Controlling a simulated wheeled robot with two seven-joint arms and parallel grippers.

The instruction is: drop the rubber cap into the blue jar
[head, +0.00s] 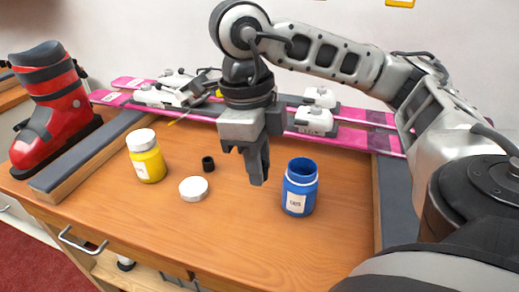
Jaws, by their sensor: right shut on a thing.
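The blue jar (300,187) stands upright and open on the wooden bench, with a white label on its front. My right gripper (258,182) points down just left of the jar, apart from its rim. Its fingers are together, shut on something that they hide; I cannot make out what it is. A small black hollow-topped cylinder (208,163), which looks like a rubber cap, stands on the bench left of the gripper. A round white lid (194,188) lies flat in front of it. My left gripper is not in view.
A yellow jar (147,157) with a white lid stands at left. A red ski boot (50,105) is at the far left, beside a grey-topped rail (85,158). Pink skis (350,138) with bindings lie along the back. The bench front is clear.

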